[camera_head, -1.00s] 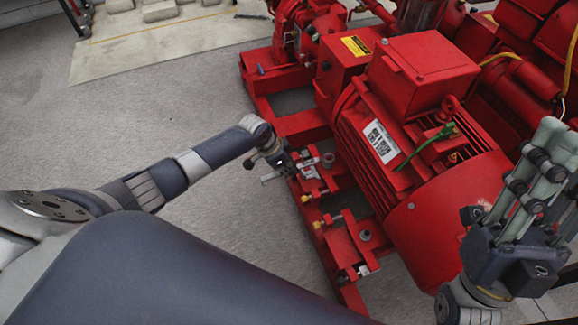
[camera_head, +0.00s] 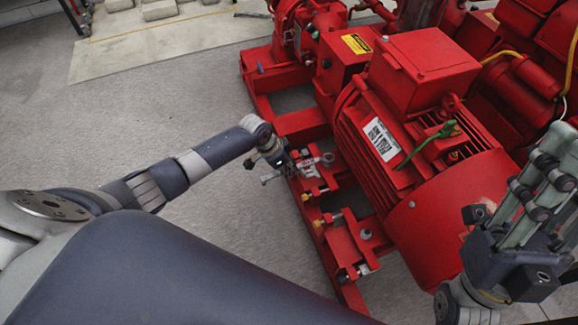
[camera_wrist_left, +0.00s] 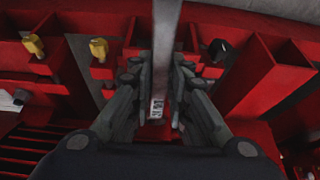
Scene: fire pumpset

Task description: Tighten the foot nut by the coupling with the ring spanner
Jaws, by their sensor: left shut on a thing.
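My left gripper (camera_head: 288,168) is shut on the ring spanner, beside the red base frame at the motor's near side. The spanner (camera_wrist_left: 166,40) shows in the left wrist view as a grey bar between the two fingers. In the head view, its ring end (camera_head: 327,158) lies over the motor foot nearer the coupling. The foot nut there is hidden or too small to make out, so I cannot tell whether the ring sits on it. The other foot nut (camera_head: 365,234) is uncovered.
The red motor (camera_head: 425,200) stands close beside the spanner. Yellow-brass bolts (camera_wrist_left: 98,48) and a dark bolt (camera_wrist_left: 218,48) stick out by the frame plates. Bare grey floor (camera_head: 190,105) lies left of the red base frame (camera_head: 262,103).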

